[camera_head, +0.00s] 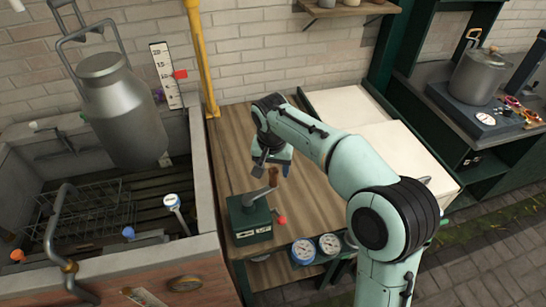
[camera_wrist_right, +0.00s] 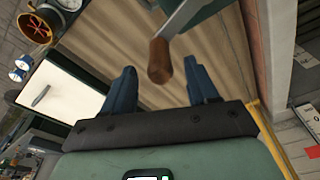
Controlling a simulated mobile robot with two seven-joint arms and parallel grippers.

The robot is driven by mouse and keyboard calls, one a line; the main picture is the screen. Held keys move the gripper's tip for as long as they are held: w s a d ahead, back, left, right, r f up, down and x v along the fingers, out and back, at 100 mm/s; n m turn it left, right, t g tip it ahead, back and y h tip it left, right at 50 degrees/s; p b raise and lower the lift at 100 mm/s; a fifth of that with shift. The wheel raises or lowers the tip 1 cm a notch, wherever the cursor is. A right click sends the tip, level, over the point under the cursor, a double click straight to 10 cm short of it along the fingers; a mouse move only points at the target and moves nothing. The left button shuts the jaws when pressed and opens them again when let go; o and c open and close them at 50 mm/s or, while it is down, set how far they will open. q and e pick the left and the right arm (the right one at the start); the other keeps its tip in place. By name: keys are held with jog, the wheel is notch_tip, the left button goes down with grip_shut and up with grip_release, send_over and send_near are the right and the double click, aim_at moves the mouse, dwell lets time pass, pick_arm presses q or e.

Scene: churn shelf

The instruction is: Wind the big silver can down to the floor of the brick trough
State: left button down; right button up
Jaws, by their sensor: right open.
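The big silver can (camera_head: 118,112) hangs upright by its handle frame inside the back of the brick trough (camera_head: 206,180), above dark floor slats (camera_head: 155,200). A green winch box (camera_head: 250,222) stands at the front left of the wooden bench. Its crank has a brown wooden handle (camera_head: 273,177), which also shows in the right wrist view (camera_wrist_right: 159,65). My right gripper (camera_head: 272,166) is open over the bench, at the crank handle. In the wrist view its two blue fingers (camera_wrist_right: 160,84) stand on either side of the handle's end, with gaps. My left gripper is out of view.
A scale board (camera_head: 165,75) with a red pointer stands behind the can, beside a yellow post (camera_head: 200,60). A wire basket (camera_head: 85,215) and a bent pipe (camera_head: 55,225) occupy the trough's left. Two gauges (camera_head: 303,250) sit at the bench front. The bench's middle is clear.

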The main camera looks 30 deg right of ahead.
aim_at(274, 169)
jog(key=shift+w+d+f, duration=0.1)
jog(key=shift+f, duration=0.7)
jog(key=shift+w+d+f, duration=0.1)
jog(key=shift+f, duration=0.7)
